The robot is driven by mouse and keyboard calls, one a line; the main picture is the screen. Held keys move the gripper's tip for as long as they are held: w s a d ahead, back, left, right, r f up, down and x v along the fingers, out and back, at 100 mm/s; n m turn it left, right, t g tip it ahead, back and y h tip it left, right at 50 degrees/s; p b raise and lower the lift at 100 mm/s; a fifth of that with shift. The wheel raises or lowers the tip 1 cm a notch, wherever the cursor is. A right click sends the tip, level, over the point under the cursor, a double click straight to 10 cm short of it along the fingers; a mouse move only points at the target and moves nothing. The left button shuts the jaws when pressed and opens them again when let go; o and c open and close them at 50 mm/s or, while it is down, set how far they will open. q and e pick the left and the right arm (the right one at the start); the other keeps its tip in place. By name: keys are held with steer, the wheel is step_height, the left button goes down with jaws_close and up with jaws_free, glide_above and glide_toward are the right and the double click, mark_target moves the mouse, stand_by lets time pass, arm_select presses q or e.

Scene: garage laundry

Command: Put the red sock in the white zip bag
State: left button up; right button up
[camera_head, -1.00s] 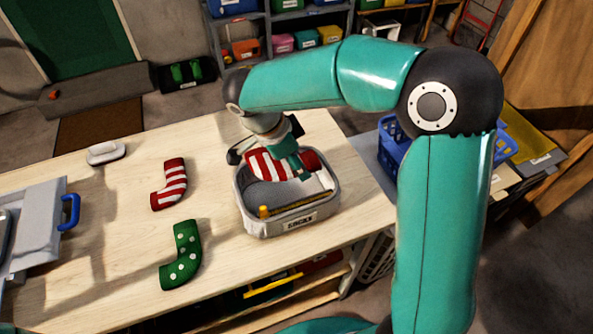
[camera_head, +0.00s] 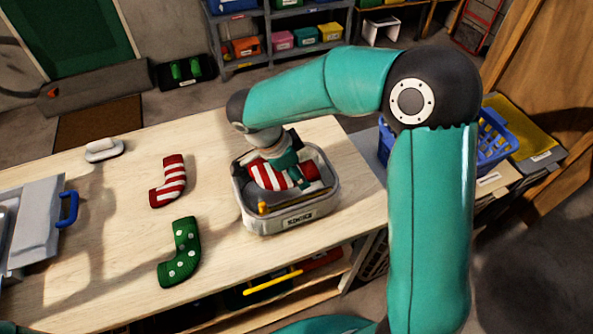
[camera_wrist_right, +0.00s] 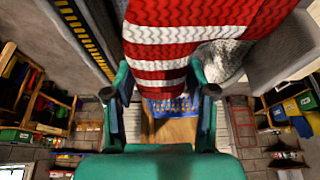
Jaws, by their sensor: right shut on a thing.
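A red-and-white striped sock (camera_head: 267,177) is in my right gripper (camera_head: 298,172), at the mouth of the pale grey-white zip bag (camera_head: 291,217). The bag stands open on the table, with a label and a yellow zip pull on its front. The right wrist view shows the sock (camera_wrist_right: 180,50) between the fingers of the right gripper (camera_wrist_right: 160,92). A grey knitted thing (camera_wrist_right: 222,60) lies beside it. The gripper partly hides the bag's inside, so I cannot tell whether the sock touches the bottom. My left gripper is not in view.
Another red-and-white striped sock (camera_head: 168,182) and a green dotted sock (camera_head: 181,252) lie on the wooden table (camera_head: 110,240), left of the bag. A small white object (camera_head: 103,149) and a grey case with a blue handle (camera_head: 68,208) are further left. A blue basket (camera_head: 494,145) stands right.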

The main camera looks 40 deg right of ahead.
mark_target(277, 178)
steer(key=shift+f+b, duration=0.25)
steer(key=shift+b, duration=0.05)
steer(key=o, duration=1.1)
steer(key=shift+r+p, duration=0.8)
steer(key=shift+p, duration=0.3)
steer(key=shift+w+a+r, duration=0.15)
steer(key=shift+a+r, duration=0.05)
steer(key=shift+r, duration=0.05)
steer(key=s+b+v, duration=0.1)
steer(key=v, duration=1)
steer(key=shift+w, duration=0.4)
